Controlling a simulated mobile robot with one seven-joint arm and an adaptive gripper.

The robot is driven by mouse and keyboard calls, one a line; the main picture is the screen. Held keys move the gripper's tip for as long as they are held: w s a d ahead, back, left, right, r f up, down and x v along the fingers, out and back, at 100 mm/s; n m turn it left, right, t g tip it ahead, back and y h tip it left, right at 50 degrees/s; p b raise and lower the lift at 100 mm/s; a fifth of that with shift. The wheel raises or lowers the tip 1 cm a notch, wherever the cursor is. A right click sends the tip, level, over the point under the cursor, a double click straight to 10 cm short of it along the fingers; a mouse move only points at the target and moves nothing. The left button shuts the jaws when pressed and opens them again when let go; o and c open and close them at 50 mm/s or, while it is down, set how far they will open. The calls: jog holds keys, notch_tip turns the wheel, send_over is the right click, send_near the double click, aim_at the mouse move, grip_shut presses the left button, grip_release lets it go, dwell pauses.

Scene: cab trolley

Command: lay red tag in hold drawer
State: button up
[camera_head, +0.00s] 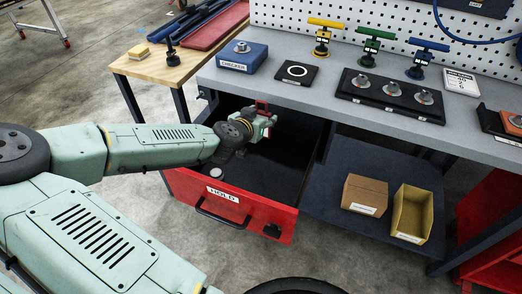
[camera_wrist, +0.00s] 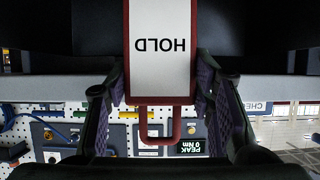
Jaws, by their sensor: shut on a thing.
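The red tag (camera_wrist: 160,45) has a white face reading HOLD, upside down in the wrist view, and a red loop at one end. My gripper (camera_wrist: 160,100) is shut on it, with a finger at each side. In the head view my gripper (camera_head: 265,124) is over the back of the hold drawer, and a bit of the red tag (camera_head: 262,104) shows by it. The red hold drawer (camera_head: 267,218) is pulled open under the bench, with a HOLD label on its front and a dark inside. Whether the tag touches the drawer cannot be told.
The grey bench top (camera_head: 330,105) is above and behind the drawer. A cardboard box (camera_head: 365,193) and a yellow bin (camera_head: 411,213) stand on the lower shelf to the right.

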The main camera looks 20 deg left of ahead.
notch_tip(320, 180, down, 5)
jog(key=shift+r, duration=0.1)
jog(key=shift+f+b, duration=0.85)
jog(key=shift+f, duration=0.85)
jog(key=shift+f, duration=0.45)
jog(key=shift+f, duration=0.1)
